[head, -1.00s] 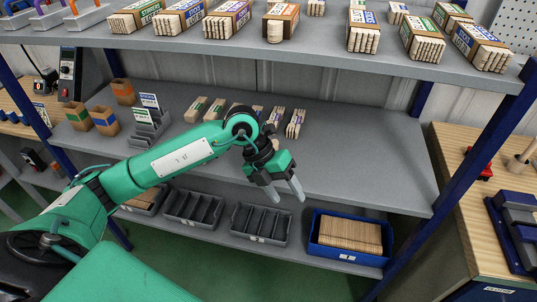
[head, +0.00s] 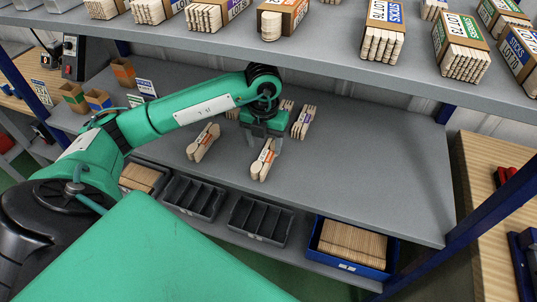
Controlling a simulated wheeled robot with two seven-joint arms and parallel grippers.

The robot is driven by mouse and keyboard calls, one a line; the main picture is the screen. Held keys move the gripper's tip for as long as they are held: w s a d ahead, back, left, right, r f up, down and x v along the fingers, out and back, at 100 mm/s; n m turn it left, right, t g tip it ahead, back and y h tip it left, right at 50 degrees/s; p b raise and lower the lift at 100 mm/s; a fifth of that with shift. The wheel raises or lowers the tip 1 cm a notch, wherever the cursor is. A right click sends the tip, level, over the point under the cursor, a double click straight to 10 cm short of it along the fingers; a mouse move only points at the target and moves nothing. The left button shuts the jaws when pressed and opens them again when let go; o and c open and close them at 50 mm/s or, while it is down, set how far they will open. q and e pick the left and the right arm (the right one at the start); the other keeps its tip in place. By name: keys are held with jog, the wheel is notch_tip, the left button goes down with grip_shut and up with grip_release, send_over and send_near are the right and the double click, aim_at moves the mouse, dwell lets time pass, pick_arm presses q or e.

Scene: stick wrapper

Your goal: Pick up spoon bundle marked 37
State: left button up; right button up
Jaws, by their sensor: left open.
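Several spoon-like wooden bundles lie on the grey middle shelf (head: 365,165). One bundle with an orange-red band (head: 263,162) lies just below and in front of my left gripper (head: 265,143). Another wrapped bundle (head: 203,143) lies to its left. A bundle with a purple band (head: 303,122) is to the right of the gripper, and others behind are partly hidden by the arm. My left gripper points down, open, with its fingers by the rear of the orange-red-banded bundle; I cannot tell whether they touch. The number 37 is not readable on any bundle. My right gripper is not in view.
Large stick bundles line the upper shelf (head: 340,62) above the arm. Dark divided trays (head: 260,219) and a blue bin of sticks (head: 350,247) stand on the lower shelf. A blue post (head: 470,222) stands at right. The middle shelf's right side is clear.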

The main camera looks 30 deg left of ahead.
aim_at(266, 155)
pick_arm(q)
notch_tip(266, 155, down, 2)
jog(key=shift+w+f+p, duration=0.1)
jog(key=shift+p, duration=0.5)
jog(key=f, duration=0.3)
jog(key=shift+w, duration=0.2)
jog(key=c, duration=0.9)
jog(key=shift+c, duration=1)
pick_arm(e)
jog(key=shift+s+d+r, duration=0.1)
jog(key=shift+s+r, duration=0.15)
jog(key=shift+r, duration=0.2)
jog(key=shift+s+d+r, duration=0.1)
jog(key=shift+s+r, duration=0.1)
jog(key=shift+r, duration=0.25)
